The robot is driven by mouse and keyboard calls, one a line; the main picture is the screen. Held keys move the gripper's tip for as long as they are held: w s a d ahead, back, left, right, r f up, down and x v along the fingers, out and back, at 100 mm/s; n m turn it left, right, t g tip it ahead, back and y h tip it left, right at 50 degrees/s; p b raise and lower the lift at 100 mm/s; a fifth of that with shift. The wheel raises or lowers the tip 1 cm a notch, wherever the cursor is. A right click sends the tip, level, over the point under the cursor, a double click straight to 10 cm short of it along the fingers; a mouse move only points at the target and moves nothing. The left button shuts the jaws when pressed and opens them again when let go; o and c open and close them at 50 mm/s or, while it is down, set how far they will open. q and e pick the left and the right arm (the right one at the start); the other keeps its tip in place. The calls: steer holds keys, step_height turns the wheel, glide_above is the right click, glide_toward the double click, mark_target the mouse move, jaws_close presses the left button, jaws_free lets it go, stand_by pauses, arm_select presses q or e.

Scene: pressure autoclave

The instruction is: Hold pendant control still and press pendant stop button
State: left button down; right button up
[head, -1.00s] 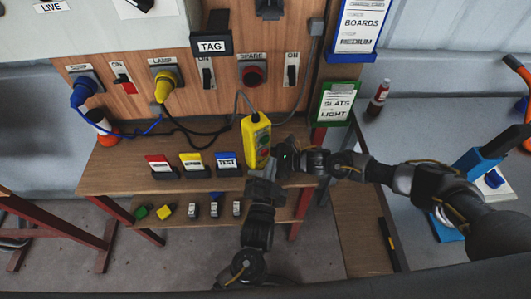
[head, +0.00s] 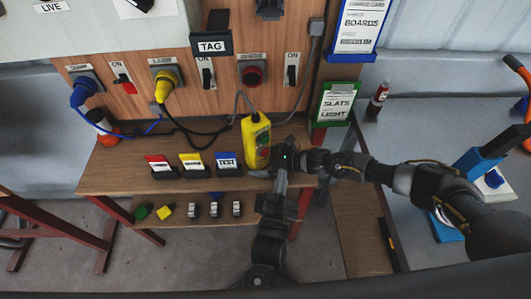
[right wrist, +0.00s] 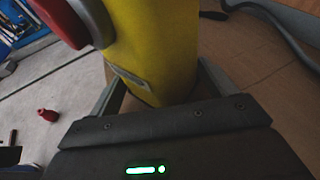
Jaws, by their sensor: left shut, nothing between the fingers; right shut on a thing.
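The yellow pendant control (head: 251,133) stands upright at the right of the wooden bench, its cable running up. Its front shows a red and a green button. My right gripper (right wrist: 162,92) is shut on the lower part of the pendant, one finger on each side of the yellow body. A large red button (right wrist: 62,18) shows at the upper left of the right wrist view. My left gripper (head: 282,163) is shut and empty, just right of the pendant, in front of my right gripper, and partly hides it. Contact between them cannot be told.
Red, yellow and blue label cards (head: 193,162) stand left of the pendant. A lower shelf (head: 185,216) carries small blocks. Plugs, switches and a red SPARE socket (head: 252,73) are on the wooden panel behind. A red bottle (head: 377,99) stands at the right.

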stand_by(0.3)
steer(key=o, duration=0.6)
steer(key=shift+o, duration=0.2)
